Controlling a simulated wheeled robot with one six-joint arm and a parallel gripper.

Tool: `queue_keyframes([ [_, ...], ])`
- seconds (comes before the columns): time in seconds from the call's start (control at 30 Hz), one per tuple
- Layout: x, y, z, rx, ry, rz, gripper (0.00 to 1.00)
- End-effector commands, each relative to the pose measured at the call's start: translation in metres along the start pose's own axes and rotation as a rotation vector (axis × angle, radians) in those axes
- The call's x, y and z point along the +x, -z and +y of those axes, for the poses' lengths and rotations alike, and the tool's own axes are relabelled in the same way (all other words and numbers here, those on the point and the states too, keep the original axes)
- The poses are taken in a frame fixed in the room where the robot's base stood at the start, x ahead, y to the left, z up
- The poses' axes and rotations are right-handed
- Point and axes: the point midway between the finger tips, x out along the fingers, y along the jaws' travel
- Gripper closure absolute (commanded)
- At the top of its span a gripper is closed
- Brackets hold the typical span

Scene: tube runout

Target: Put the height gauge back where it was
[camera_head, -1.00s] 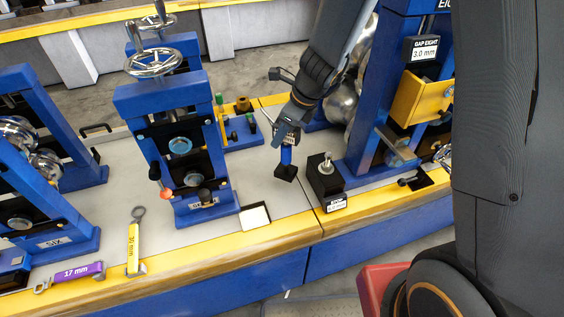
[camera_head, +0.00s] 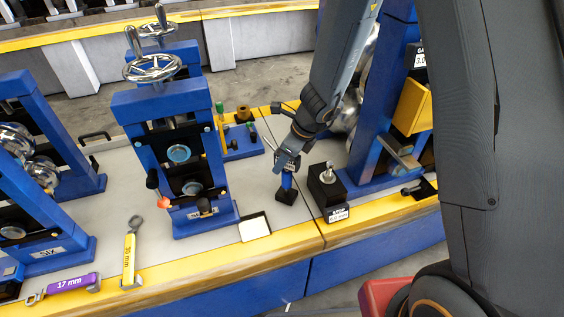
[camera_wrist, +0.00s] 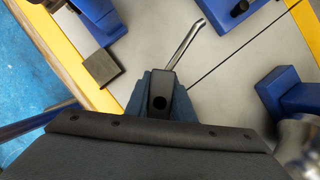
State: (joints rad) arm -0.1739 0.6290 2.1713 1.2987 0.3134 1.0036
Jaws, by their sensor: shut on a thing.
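The height gauge (camera_head: 286,196), with a blue body and a black foot, hangs upright below my gripper (camera_head: 287,163). My gripper is shut on its upper part. The foot is at or just above the grey bench top; I cannot tell whether it touches. In the wrist view a dark block with a round hole, seemingly the gauge's top (camera_wrist: 160,96), lies between the fingers, with a bright metal rod beyond it. A pale square pad (camera_head: 255,227) lies on the bench, left of and nearer than the gauge, in front of the middle blue stand.
A black stop block (camera_head: 327,190) stands close to the gauge's right. The middle blue roll stand (camera_head: 175,150) is to its left, and another blue stand is behind right.

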Motion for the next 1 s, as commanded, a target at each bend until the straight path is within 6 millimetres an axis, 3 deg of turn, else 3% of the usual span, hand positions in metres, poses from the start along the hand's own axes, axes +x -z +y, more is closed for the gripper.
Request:
queue_keyframes([
  [0.1, 0.003, 0.001, -0.001, 0.0, 0.001, -0.001, 1.0],
  [0.13, 0.003, 0.001, 0.0, 0.0, 0.0, 0.0, 0.73],
  [0.23, 0.002, 0.001, 0.0, 0.0, 0.0, 0.0, 0.59],
  [0.63, -0.002, -0.001, 0.0, 0.0, 0.0, 0.0, 0.59],
  [1.0, -0.074, -0.001, -0.001, 0.0, 0.003, -0.002, 0.59],
])
